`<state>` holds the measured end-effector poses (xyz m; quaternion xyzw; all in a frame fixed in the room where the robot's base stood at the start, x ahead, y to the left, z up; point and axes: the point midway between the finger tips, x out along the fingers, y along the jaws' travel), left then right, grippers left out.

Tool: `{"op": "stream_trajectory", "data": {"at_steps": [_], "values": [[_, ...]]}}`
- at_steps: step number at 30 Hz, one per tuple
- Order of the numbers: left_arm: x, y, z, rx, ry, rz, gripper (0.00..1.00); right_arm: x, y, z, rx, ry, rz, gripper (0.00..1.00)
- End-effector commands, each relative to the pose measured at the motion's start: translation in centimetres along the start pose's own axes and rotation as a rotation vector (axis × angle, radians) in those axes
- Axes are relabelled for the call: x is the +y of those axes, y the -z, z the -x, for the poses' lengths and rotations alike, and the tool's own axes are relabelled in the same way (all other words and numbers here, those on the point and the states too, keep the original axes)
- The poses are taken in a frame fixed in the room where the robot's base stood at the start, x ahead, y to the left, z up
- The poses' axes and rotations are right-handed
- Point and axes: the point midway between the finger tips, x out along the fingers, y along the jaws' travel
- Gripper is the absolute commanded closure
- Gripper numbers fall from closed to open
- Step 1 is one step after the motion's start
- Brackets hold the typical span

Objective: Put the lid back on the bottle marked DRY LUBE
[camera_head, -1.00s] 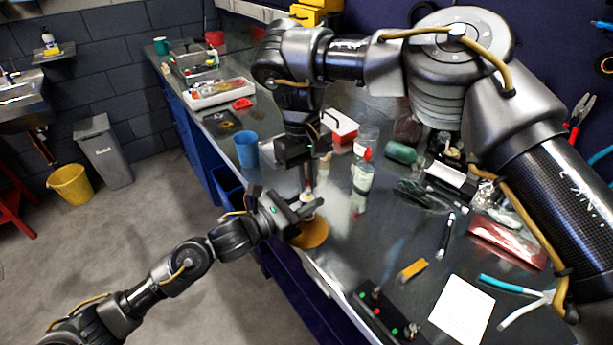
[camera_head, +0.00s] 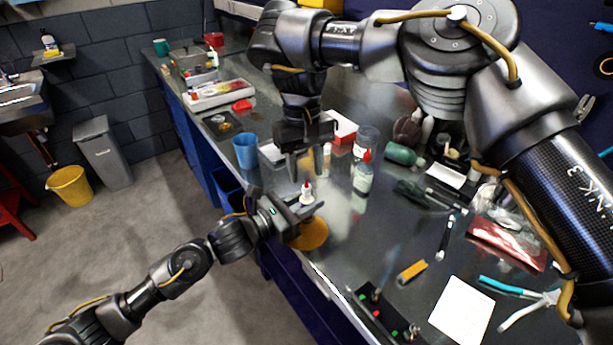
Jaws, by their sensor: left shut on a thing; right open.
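My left gripper (camera_head: 303,211) is shut on a small white bottle (camera_head: 306,198), which it holds upright near the bench's front edge. The bottle has a small red top (camera_head: 307,186); its label is too small to read, and I cannot tell whether the red part is a lid fully seated. My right gripper (camera_head: 306,168) is open and empty just above the bottle, fingers pointing down and clear of the red top. A clear bottle with a red cap (camera_head: 363,174) stands to the right, its label also unreadable.
A round orange-brown disc (camera_head: 312,235) lies beneath the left gripper. A blue cup (camera_head: 246,151) stands at left, and a red and white box (camera_head: 342,128) behind. A green bottle (camera_head: 400,153), pliers (camera_head: 520,300) and paper (camera_head: 462,311) lie right.

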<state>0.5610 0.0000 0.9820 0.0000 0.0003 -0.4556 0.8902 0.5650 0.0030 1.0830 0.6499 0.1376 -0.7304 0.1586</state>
Motion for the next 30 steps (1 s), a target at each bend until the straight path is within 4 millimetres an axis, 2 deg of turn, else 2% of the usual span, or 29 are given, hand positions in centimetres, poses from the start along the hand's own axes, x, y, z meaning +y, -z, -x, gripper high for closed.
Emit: {"op": "stream_trajectory", "data": {"at_steps": [3,9,19,20,21,25,30], "values": [[0.0,0.0,0.0,-0.001,0.000,0.000,1.00,0.0,0.1,2.0,0.005,-0.004,-0.001,0.59],[0.0,0.0,0.0,-0.001,0.000,0.000,1.00,0.0,0.0,4.0,0.001,-0.002,-0.001,0.59],[0.0,0.0,0.0,-0.001,0.000,0.000,1.00,0.0,0.0,4.3,0.000,0.000,0.000,0.59],[0.0,0.0,0.0,-0.001,0.000,0.000,0.68,0.0,0.0,4.3,0.000,0.000,0.000,0.59],[0.0,0.0,0.0,-0.001,0.000,0.000,0.63,0.0,0.0,4.3,0.000,0.000,0.000,0.59],[0.0,0.0,0.0,-0.001,0.000,0.000,0.46,0.0,0.0,4.3,0.000,0.000,0.000,0.59],[0.0,0.0,0.0,0.000,0.000,0.000,0.45,0.0,0.0,4.3,0.000,0.000,-0.001,0.59]]}}
